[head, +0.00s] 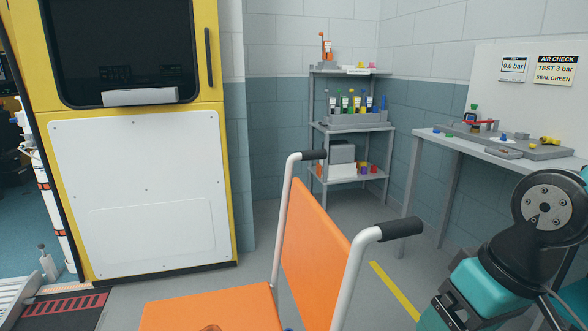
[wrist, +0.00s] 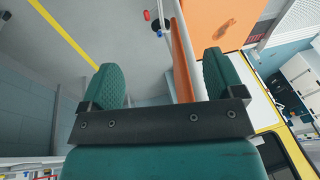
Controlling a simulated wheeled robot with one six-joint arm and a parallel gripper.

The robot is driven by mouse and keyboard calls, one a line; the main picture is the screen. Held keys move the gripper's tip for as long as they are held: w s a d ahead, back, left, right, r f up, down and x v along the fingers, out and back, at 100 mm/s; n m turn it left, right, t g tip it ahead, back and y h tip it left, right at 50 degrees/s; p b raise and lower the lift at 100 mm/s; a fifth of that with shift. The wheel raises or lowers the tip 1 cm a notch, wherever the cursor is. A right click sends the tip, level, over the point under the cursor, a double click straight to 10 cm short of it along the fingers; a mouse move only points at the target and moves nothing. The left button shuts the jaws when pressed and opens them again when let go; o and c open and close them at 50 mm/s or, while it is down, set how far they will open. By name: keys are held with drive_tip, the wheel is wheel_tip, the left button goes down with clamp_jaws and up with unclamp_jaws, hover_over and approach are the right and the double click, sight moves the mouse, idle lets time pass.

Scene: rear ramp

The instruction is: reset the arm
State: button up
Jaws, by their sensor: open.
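My arm shows at the right edge of the head view, its teal and dark joints folded near the grey workbench; its gripper is outside that view. In the wrist view my gripper (wrist: 168,82) has its two green ribbed fingers spread wide apart. Nothing is held between them. Behind the fingers the wrist view shows floor and the orange back of a chair, apart from the fingers as far as I can tell.
An orange carry chair (head: 315,255) with white tube handles stands close in front. A grey bench (head: 448,141) with fittings is at right. A shelf rack (head: 350,131) with bottles stands in the corner. A yellow-framed vehicle door (head: 140,190) is at left.

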drive_tip(key=s+a+r+n+p, duration=0.1)
drive_tip(key=s+a+r+p, duration=0.1)
drive_tip(key=r+p, duration=0.5)
drive_tip(key=s+a+r+n+g+y+p, duration=0.1)
drive_tip(key=r+p, duration=0.6)
drive_tip(key=r, duration=0.7)
drive_tip(key=s+a+n, duration=0.1)
drive_tip(key=s+a, duration=0.1)
drive_tip(key=s, duration=0.1)
drive_tip(key=shift+g, duration=0.3)
